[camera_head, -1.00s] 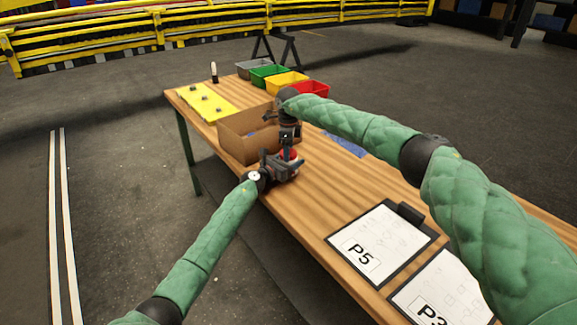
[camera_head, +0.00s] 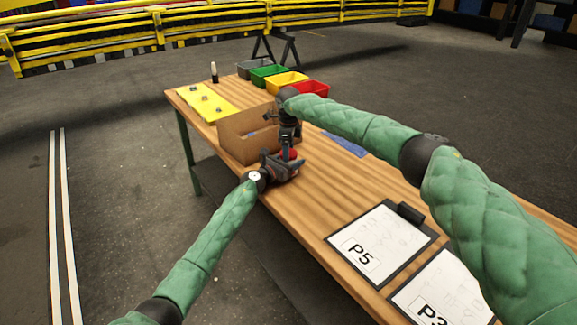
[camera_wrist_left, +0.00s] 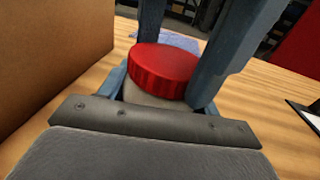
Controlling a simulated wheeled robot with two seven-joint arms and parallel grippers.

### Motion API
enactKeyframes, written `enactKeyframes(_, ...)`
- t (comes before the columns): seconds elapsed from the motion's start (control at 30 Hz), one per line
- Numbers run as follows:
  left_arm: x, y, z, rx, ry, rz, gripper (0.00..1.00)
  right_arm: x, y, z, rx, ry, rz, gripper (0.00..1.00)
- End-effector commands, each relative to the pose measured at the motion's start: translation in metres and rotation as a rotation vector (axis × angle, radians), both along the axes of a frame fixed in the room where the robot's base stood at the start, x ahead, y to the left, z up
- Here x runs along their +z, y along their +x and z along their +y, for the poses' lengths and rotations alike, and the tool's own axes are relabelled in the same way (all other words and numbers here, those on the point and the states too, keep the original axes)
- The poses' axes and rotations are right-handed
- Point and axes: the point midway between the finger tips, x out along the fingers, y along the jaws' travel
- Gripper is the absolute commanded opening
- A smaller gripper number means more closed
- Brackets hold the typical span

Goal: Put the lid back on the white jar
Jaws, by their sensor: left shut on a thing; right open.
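The white jar (camera_wrist_left: 150,98) shows in the left wrist view as a pale body, mostly hidden behind my left gripper. The red ribbed lid (camera_wrist_left: 163,68) sits on top of the jar, looking nearly level; whether it is fully seated I cannot tell. The lid is a small red patch in the head view (camera_head: 291,154). My left gripper (camera_head: 283,168) is shut on the jar just above the table's near edge. My right gripper (camera_head: 289,148) points down from above. Its two blue-grey fingers (camera_wrist_left: 185,62) are open, one on each side of the lid.
A cardboard box (camera_head: 246,142) stands close behind and left of the grippers. Coloured bins (camera_head: 286,82) and a yellow board (camera_head: 207,102) are at the far end. Clipboards (camera_head: 381,243) lie at the near right. The wooden table (camera_head: 310,205) is clear between.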

Motion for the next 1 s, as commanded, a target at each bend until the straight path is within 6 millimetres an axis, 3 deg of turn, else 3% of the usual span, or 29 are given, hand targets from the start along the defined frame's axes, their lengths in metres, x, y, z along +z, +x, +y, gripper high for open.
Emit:
enactKeyframes(0.47,-0.001,0.001,0.001,0.003,0.000,0.001,0.00,0.043,-0.001,0.002,0.004,0.002,0.003,0.78)
enactKeyframes(0.87,0.000,0.000,0.001,0.001,0.001,0.001,0.00,0.050,0.001,0.001,0.001,0.004,-0.002,0.76)
enactKeyframes(1.0,0.000,0.000,0.001,0.001,0.001,0.001,0.00,0.071,0.004,0.004,0.029,0.023,-0.015,0.76)
